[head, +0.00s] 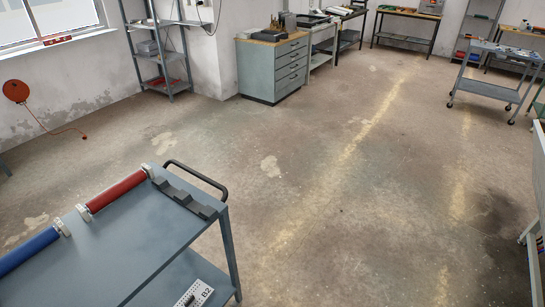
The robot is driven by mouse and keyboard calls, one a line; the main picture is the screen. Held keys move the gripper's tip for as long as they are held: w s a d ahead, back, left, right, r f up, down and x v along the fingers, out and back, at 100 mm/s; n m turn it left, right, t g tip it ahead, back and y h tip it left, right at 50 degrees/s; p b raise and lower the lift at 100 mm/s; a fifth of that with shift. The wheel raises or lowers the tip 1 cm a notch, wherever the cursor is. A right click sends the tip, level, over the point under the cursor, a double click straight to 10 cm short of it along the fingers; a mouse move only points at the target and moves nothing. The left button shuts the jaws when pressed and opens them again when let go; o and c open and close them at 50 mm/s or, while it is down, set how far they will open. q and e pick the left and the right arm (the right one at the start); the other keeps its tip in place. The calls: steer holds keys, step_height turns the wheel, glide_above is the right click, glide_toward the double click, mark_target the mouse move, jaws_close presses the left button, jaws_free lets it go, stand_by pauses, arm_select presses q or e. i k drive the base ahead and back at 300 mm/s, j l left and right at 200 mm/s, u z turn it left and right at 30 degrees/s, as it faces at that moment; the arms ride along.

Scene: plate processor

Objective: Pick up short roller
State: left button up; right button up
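A red roller (117,192) with pale metal end pieces lies on the top of a blue-grey cart (150,235) at lower left, along its far edge. A blue roller (30,250) lies in line with it to the left and runs out of the picture, so its full length is hidden. The red one looks like the short roller, but I cannot compare their whole lengths. Neither of my grippers is in view.
A dark grey notched block (184,195) sits by the cart's black handle (196,178). Open concrete floor (330,210) lies right of the cart. A drawer cabinet (272,68) and a wheeled trolley (492,85) stand farther back.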

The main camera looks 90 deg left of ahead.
mark_target(19, 254)
steer(key=u, duration=4.2)
